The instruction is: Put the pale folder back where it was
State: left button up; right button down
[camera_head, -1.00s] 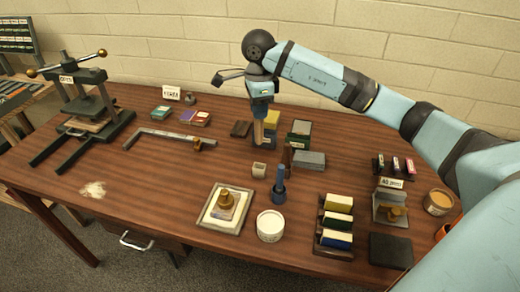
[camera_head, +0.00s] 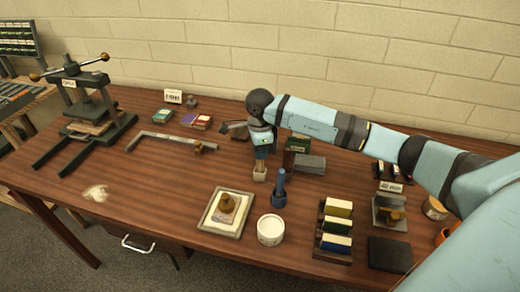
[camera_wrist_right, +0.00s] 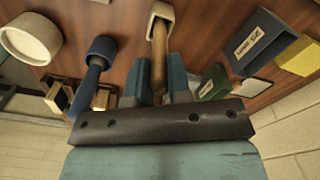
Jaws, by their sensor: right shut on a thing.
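My right gripper (camera_head: 262,153) is shut on the pale folder, a slim tan stick that shows between the fingers in the right wrist view (camera_wrist_right: 159,62). The gripper points down just above a small pale square holder (camera_head: 259,174), which also shows in the right wrist view (camera_wrist_right: 163,11). The folder's far end is at the holder's opening and seems to be inside it; how deep it reaches is hidden. In the head view most of the folder is hidden by the gripper. My left gripper is not in view.
A white tub (camera_head: 270,229) and a framed tray (camera_head: 209,225) are in front.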

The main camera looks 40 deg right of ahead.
jog(key=shift+f, duration=0.15)
jog(key=c, duration=1.1)
grip_release()
jog(key=shift+o, duration=0.2)
jog(key=shift+r, duration=0.25)
notch_tip(320, 180, up, 12)
jog(key=b, duration=0.1)
jog(key=shift+f, duration=0.1)
